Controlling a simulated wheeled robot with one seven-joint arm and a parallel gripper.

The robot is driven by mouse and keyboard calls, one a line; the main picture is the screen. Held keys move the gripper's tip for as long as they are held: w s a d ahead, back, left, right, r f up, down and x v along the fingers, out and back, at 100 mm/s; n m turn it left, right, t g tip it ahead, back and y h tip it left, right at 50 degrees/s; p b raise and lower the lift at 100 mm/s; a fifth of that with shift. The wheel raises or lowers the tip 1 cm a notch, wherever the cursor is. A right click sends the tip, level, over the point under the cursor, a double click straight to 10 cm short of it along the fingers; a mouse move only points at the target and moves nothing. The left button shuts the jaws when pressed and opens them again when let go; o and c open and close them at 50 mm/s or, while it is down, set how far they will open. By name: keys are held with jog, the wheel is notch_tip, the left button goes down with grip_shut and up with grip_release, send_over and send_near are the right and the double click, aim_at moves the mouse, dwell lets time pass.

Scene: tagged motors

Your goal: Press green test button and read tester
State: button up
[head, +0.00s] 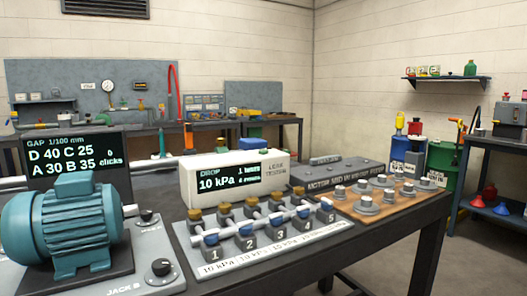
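A white box tester (235,182), labelled "LEAK TESTER", stands on the bench behind the numbered row. Its dark display (230,179) reads "DROP" and "10 kPa", with smaller text at the right that is hard to read. A blue shape (253,143) shows at the tester's top edge; I cannot tell whether it belongs to the tester. A numbered plate (275,258) in front carries several blue-handled valves with brass caps. My gripper is not in view.
A teal motor (65,228) on a grey jack base stands at the left, before a dark gap display (72,160). A dark grey box (338,171) and a wooden board of metal fittings (392,203) lie to the right. The grey floor (480,255) beyond the bench is clear.

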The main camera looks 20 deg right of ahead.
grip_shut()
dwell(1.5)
